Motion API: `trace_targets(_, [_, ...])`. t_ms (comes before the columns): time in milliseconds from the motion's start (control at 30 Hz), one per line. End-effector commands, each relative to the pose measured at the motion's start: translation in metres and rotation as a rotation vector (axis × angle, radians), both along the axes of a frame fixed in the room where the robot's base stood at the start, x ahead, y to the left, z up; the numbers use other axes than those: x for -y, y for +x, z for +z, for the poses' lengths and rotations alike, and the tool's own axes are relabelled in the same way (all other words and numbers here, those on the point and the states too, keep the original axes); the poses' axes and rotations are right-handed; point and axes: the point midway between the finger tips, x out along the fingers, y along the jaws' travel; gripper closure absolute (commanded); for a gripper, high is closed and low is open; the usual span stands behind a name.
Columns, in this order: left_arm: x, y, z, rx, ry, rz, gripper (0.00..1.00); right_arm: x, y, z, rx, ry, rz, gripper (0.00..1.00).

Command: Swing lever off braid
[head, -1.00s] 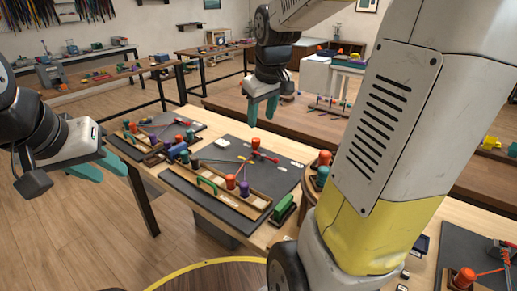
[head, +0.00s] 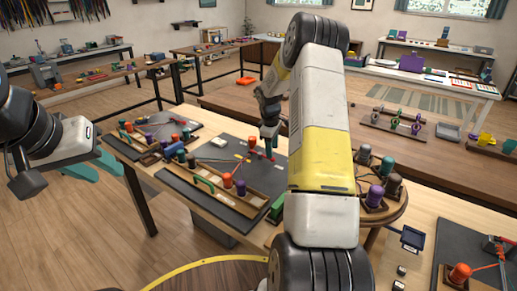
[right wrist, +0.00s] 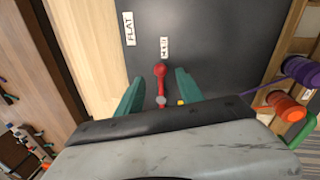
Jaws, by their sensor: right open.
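The red lever (right wrist: 160,82) with a round knob lies between the two green fingers of my right gripper (right wrist: 158,88) in the right wrist view. The fingers are apart, one on each side of the lever. In the head view my right gripper (head: 269,136) is low over the dark board (head: 215,157), at the lever (head: 252,147). The braid is too small to make out clearly; coloured cords run to the orange spool (head: 227,180) and purple spool (head: 241,188). My left gripper (head: 100,167) is open and empty, left of the table.
Beside the lever are white labels, one reading FLAT (right wrist: 129,28). A wooden rack (head: 225,197) with spools and a green handle (head: 204,184) lines the board's front. A round spool stand (head: 392,212) is to the right. A second board (head: 150,133) lies left.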

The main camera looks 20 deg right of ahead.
Motion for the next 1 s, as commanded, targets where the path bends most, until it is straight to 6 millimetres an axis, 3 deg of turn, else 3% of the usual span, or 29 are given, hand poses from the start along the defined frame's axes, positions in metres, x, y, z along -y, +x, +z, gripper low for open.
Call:
trace_targets(100, [0.000,0.000,0.000,0.000,0.000,0.000,0.66,0.003,0.002,-0.021,-0.003,0.001,-0.002,0.56])
trace_targets(300, [0.000,0.000,0.000,0.000,0.000,0.000,0.66,0.006,0.005,-0.041,-0.001,0.000,-0.001,0.56])
trace_targets(633, [0.000,0.000,0.000,0.000,0.000,0.000,0.66,0.006,0.006,-0.046,0.000,0.000,-0.002,0.56])
trace_targets(867, [0.000,0.000,0.000,0.000,0.000,0.000,0.66,0.006,0.006,-0.045,0.000,0.000,-0.002,0.99])
trace_targets(1000, [0.000,0.000,0.000,0.000,0.000,0.000,0.66,0.006,0.006,-0.045,0.001,0.001,-0.002,1.00])
